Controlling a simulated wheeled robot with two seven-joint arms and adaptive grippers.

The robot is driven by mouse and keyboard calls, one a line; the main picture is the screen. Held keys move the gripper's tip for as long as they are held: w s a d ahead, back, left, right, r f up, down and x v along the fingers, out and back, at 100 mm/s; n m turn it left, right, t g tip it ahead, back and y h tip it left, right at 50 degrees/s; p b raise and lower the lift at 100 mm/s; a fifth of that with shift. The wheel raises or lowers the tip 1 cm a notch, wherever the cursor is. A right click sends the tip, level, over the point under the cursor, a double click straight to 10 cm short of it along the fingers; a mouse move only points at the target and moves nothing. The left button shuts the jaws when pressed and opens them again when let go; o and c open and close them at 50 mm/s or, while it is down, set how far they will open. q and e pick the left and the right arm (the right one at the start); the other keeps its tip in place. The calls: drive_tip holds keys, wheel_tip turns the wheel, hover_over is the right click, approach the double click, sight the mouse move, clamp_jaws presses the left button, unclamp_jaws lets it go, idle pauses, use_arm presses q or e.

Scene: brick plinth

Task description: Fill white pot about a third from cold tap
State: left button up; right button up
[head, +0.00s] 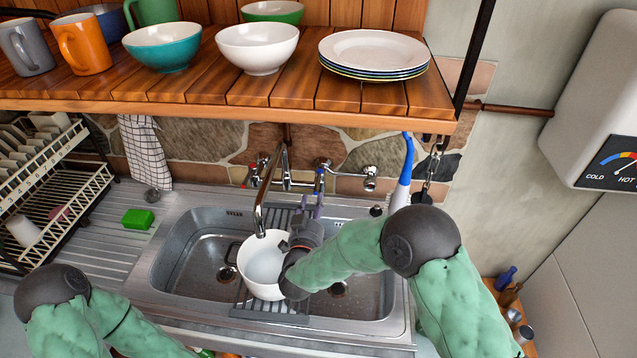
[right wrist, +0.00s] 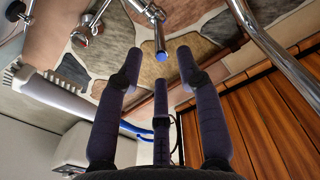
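The white pot (head: 258,279) stands upright in the sink, on a grey slatted rack, under the end of the tap spout (head: 268,195). Its inside looks pale grey-blue; I cannot tell whether that is water. The cold tap handle (head: 320,178) is right of the spout; its blue end (right wrist: 161,56) shows in the right wrist view. My right gripper (head: 311,208) reaches up over the pot's right side towards this handle. In the wrist view its fingers (right wrist: 159,75) are spread, with the blue end between the tips; contact is unclear. My left gripper is out of view.
A wooden shelf (head: 190,96) with bowls, mugs and plates hangs over the sink (head: 170,270). A blue-handled brush (head: 406,160) stands at the right. A green sponge (head: 138,219) and a dish rack (head: 60,206) are at the left. The left basin is clear.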

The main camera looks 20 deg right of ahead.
sight(320, 174)
drive_tip(key=x, duration=0.9)
drive_tip(key=shift+w+d+b, duration=0.15)
drive_tip(key=shift+w+b, duration=0.1)
drive_tip(key=shift+b, duration=0.1)
clamp_jaws()
